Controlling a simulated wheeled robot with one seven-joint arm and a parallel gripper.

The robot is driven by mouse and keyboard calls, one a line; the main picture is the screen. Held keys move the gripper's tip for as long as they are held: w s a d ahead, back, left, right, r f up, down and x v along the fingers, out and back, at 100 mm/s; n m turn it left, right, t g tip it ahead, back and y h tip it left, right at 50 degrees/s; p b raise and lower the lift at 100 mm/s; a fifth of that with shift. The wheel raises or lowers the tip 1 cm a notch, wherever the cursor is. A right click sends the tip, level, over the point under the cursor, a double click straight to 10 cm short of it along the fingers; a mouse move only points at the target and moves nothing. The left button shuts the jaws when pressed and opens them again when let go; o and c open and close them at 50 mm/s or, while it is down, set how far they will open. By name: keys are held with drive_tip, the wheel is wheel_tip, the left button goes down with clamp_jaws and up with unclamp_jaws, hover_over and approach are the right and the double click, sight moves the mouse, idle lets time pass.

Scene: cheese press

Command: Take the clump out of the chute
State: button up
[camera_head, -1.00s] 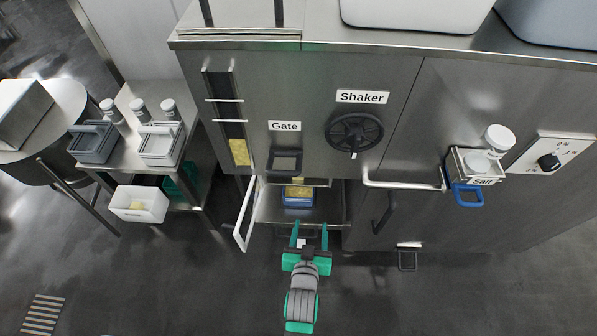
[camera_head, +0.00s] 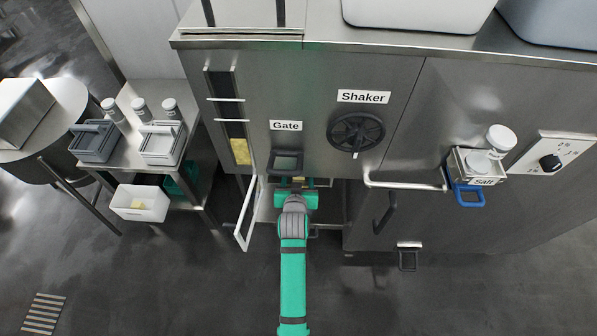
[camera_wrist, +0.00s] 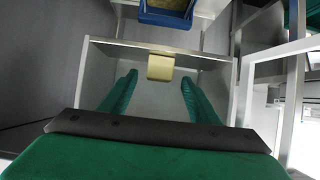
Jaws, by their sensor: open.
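The clump (camera_wrist: 160,67) is a small pale yellow block at the edge of a grey metal chute (camera_wrist: 110,46) in the wrist view. A sliver of yellow, likely the clump, shows just above my gripper in the head view (camera_head: 298,180). My gripper (camera_wrist: 158,77) is open, with one green finger on each side of the clump's line. The clump appears between or just beyond the fingertips; I cannot tell whether they touch it. In the head view my gripper (camera_head: 297,198) is in the open bay below the Gate handle (camera_head: 286,162), its fingers mostly hidden.
A blue tray (camera_wrist: 165,18) with yellow contents shows at the top of the wrist view. An open door (camera_head: 245,222) stands left of the bay. The Shaker wheel (camera_head: 357,133) and a bar handle (camera_head: 405,186) are to the right. Open floor lies in front.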

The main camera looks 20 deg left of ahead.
drive_tip(key=x, duration=0.5)
drive_tip(key=shift+w, duration=0.4)
drive_tip(key=shift+d, duration=0.1)
drive_tip(key=shift+s+a, duration=0.15)
drive_tip(key=shift+a, duration=0.1)
drive_tip(key=c, duration=0.9)
drive_tip(key=shift+d, duration=0.1)
drive_tip(key=shift+c, duration=1.3)
